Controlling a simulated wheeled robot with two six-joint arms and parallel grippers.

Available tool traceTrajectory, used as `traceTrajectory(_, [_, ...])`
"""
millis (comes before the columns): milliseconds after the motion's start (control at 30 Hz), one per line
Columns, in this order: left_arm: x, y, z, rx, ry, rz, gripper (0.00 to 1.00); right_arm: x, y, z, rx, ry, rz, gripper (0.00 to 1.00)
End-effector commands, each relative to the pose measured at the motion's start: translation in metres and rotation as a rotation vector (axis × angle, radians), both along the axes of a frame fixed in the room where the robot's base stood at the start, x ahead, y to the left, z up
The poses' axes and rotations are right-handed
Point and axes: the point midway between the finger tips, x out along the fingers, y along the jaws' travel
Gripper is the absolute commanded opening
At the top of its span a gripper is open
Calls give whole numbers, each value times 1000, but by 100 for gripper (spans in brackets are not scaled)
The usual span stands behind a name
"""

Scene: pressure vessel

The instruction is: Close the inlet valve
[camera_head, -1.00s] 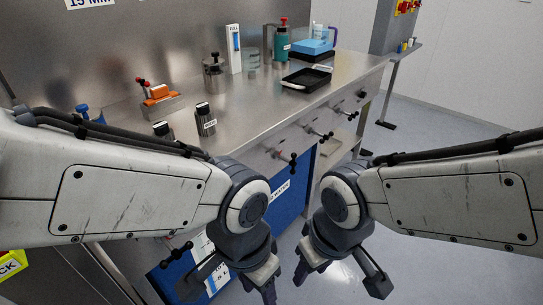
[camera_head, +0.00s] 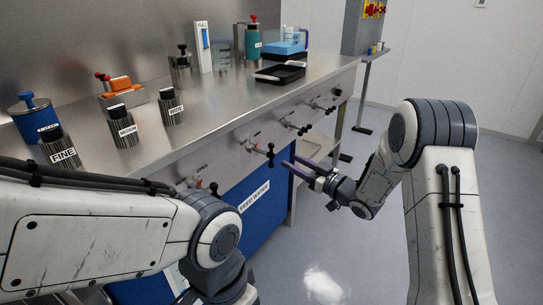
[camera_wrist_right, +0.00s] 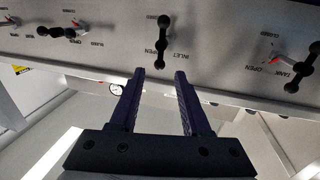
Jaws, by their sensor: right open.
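The inlet valve (camera_wrist_right: 162,42) is in the right wrist view, a black handle with knobbed ends on the steel panel, beside an INLET label. Its handle stands roughly upright in that picture, with its lower end by the word OPEN. My right gripper (camera_wrist_right: 158,74) is open and empty, its two dark fingers just below the handle, apart from it. In the head view my right gripper (camera_head: 295,162) is in front of the bench panel, close to a black handle (camera_head: 265,151) whose label is unreadable there. My left gripper is at the bottom edge, its fingers cut off.
More valves line the panel, including the tank valve (camera_wrist_right: 305,66) at the right in the wrist view. The steel bench top (camera_head: 225,110) holds labelled canisters, a black tray (camera_head: 280,75) and bottles. Open floor lies right of the bench.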

Motion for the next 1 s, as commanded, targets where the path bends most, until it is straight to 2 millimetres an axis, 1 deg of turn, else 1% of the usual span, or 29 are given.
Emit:
traceTrajectory(167, [0, 0, -5, 0, 0, 0, 50, 17, 18, 0, 2, -5, 6, 47])
traceTrajectory(400, [0, 0, -13, 0, 0, 0, 50, 50, 48, -1, 2, -4, 4, 47])
traceTrajectory(533, [0, 0, -16, 0, 0, 0, 50, 64, 60, -1, 2, -2, 3, 47])
traceTrajectory(700, [0, 0, -17, 0, 0, 0, 50, 73, 69, 1, 2, -2, 2, 47])
traceTrajectory(967, [0, 0, -17, 0, 0, 0, 50, 74, 69, 1, 3, -2, 1, 47])
traceTrajectory(1000, [0, 0, -17, 0, 0, 0, 50, 74, 69, 1, 2, -1, 1, 43])
